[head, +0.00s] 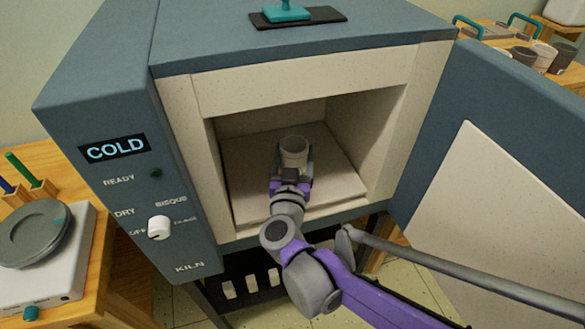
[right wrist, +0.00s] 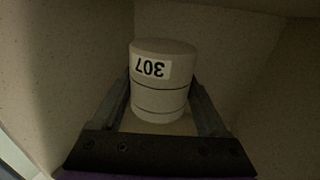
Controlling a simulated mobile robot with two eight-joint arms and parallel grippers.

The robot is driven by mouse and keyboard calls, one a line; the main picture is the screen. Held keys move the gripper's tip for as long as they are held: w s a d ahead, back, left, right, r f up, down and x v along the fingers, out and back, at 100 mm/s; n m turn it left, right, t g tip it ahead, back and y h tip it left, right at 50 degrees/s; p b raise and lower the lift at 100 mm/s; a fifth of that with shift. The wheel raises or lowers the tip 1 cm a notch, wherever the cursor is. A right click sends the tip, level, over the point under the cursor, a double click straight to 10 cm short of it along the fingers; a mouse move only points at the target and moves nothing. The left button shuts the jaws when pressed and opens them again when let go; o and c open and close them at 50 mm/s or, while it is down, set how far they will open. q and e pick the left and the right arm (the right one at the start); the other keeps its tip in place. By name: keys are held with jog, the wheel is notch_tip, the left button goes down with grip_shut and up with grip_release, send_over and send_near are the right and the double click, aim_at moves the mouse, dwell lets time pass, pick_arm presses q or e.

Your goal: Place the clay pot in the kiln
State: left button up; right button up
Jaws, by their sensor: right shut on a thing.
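The clay pot (head: 293,150) is a small pale cylinder inside the kiln (head: 300,80), over the pale floor of its chamber. My right gripper (head: 292,168) reaches in through the open front and is shut on the pot, a finger on each side. The right wrist view shows the pot (right wrist: 160,95) between the two fingers (right wrist: 163,105), with a label reading 307 upside down. I cannot tell whether the pot touches the chamber floor. The kiln door (head: 490,170) stands open to the right. My left gripper is not in view.
The kiln display reads COLD (head: 115,149), above a white knob (head: 158,227). A wooden table at left holds a white device with a grey disc (head: 35,232). At back right, several cups (head: 545,56) stand on a table. The chamber has bare floor around the pot.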

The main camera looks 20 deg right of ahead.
jog(key=shift+f+b, duration=0.7)
jog(key=shift+f, duration=1.6)
jog(key=shift+f, duration=0.15)
jog(key=o, duration=1.4)
jog(key=shift+r, duration=0.25)
jog(key=p+v, duration=0.2)
jog(key=v, duration=1)
jog(key=shift+d, duration=0.1)
